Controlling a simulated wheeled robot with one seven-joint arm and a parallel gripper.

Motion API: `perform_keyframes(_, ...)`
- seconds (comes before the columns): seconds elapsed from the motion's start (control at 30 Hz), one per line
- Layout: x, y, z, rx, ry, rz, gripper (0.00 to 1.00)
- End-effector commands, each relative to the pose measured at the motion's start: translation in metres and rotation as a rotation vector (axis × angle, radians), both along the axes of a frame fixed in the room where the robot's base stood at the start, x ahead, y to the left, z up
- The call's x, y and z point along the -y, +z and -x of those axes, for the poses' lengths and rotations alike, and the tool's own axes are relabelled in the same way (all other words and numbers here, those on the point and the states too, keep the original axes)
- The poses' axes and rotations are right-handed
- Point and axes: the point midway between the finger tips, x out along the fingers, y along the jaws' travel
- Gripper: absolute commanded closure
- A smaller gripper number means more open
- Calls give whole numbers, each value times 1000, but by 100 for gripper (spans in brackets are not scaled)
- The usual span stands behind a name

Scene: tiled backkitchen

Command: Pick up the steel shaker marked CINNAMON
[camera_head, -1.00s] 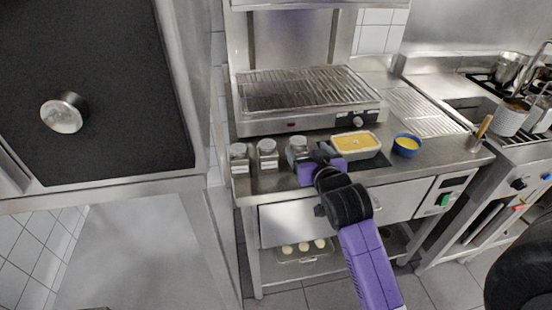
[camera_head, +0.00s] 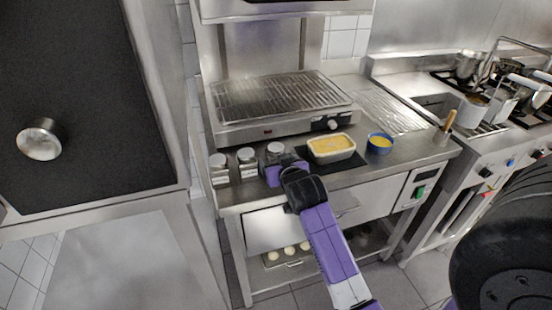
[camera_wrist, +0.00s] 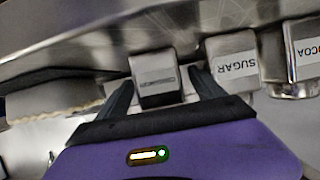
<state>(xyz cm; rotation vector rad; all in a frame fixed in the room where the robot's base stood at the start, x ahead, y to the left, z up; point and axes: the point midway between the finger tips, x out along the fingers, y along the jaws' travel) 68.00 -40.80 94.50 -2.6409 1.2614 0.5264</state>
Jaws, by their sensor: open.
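Three steel shakers stand in a row at the left front of the counter. The one at my gripper (camera_head: 280,165) is the right-hand shaker (camera_head: 275,149), its lower part hidden by the gripper. In the wrist view, this shaker (camera_wrist: 157,70) lies between the two open fingers of my gripper (camera_wrist: 163,90); its shaded label carries a long word that looks like CINNAMON but is hard to read. I cannot tell if the fingers touch it. Beside it in the wrist view are the SUGAR shaker (camera_wrist: 233,62) and the COCOA shaker (camera_wrist: 303,58).
The other shakers (camera_head: 219,168) (camera_head: 247,162) stand close to the left. A white dish of yellow food (camera_head: 331,149) and a blue bowl (camera_head: 380,143) are to the right. A ribbed grill (camera_head: 280,98) stands behind. A tall dark-fronted unit (camera_head: 80,90) is at left.

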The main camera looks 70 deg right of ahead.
Motion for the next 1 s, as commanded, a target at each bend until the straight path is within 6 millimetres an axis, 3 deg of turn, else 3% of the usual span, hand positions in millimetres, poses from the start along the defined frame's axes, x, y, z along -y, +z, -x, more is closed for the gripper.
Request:
perform_keyframes(0.33, 6, -4, -5, 1, 0, 1, 22)
perform_keyframes(0.7, 6, -4, -5, 0, 0, 0, 94)
perform_keyframes(1.0, 6, -1, -5, 3, 1, 2, 95)
